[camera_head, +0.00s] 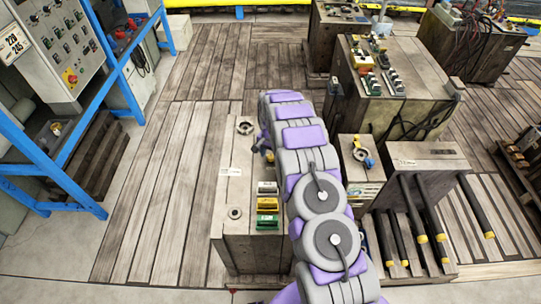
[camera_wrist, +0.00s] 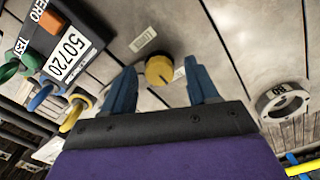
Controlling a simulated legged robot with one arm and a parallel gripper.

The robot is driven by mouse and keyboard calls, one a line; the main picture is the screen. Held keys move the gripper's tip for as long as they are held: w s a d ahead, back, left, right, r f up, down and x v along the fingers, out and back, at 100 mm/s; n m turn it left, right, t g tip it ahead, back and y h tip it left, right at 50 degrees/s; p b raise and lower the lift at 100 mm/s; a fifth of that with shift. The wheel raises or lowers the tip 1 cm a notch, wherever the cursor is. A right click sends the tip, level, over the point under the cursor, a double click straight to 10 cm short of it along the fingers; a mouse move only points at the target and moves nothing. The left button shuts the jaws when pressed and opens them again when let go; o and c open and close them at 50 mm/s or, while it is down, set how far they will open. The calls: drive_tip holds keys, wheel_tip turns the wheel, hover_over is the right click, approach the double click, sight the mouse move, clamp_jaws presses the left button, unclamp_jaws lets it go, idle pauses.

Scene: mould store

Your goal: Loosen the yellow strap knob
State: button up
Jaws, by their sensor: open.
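The yellow knob (camera_wrist: 159,70) shows in the wrist view as a round cap with a dark mark, set on a pale plank surface. My gripper (camera_wrist: 160,65) is open, with one blue finger to the left of the knob and one to the right in the picture. Gaps show between the knob and both fingers. I cannot tell how far the fingertips are from the surface. In the head view my arm reaches over a wooden crate (camera_head: 240,183) and hides most of its right side. I cannot make out the knob there.
In the wrist view a dark block with a white tag (camera_wrist: 70,55) and coloured rings is at the left, and a grey ring (camera_wrist: 283,103) at the right. In the head view, a blue frame (camera_head: 50,165) stands left and crates (camera_head: 400,118) right; planks (camera_head: 175,150) are clear.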

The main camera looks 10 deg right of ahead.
drive_tip(key=shift+c, duration=0.3)
drive_tip(key=c, duration=1)
